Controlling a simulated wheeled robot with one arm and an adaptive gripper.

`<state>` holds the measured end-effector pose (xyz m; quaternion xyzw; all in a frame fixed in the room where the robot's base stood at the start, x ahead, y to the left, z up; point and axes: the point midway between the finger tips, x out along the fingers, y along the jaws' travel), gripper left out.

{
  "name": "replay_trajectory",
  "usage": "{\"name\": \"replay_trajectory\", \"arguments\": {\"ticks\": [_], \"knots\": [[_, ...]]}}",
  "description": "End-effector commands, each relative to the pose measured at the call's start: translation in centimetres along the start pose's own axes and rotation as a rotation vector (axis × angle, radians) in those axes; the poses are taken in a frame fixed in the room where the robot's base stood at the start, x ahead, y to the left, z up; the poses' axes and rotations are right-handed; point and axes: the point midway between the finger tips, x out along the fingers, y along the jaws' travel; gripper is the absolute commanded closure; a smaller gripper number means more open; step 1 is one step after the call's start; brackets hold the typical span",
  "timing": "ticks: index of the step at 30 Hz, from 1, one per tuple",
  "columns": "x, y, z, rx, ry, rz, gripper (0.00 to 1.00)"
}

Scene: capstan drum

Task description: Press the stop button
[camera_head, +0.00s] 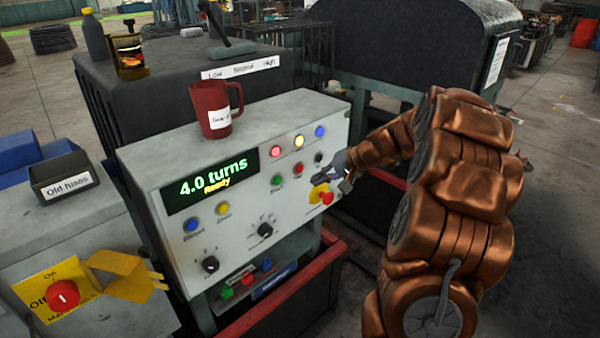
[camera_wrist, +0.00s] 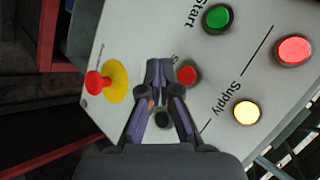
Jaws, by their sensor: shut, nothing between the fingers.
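The control panel (camera_head: 240,192) is a pale box with a lit display reading "4.0 turns" and "Ready". A red button (camera_head: 298,168) sits between the green Start button (camera_head: 276,179) and a black button (camera_head: 319,158). In the wrist view this red button (camera_wrist: 187,74) lies just right of my fingertips, partly covered by a finger; I cannot read its label. My gripper (camera_head: 322,177) is shut and empty, in front of the panel; it also shows in the wrist view (camera_wrist: 158,66). I cannot tell whether it touches the panel.
A red mushroom button (camera_head: 327,198) on a yellow plate sits just below my gripper. Red, yellow and blue lamps (camera_head: 299,141) are above. A red mug (camera_head: 214,108) stands on the panel box. A red-edged bin (camera_head: 290,300) is below. A main switch (camera_head: 63,295) is at left.

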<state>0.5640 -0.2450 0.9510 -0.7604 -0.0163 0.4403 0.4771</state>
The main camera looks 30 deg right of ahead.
Motion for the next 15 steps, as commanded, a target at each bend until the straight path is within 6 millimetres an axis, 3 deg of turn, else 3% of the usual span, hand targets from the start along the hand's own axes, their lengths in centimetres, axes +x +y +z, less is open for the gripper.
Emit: {"name": "replay_trajectory", "arguments": {"ticks": [15], "knots": [[-1.13, 0.73, 0.80, -0.001, 0.001, 0.000, 1.00]]}}
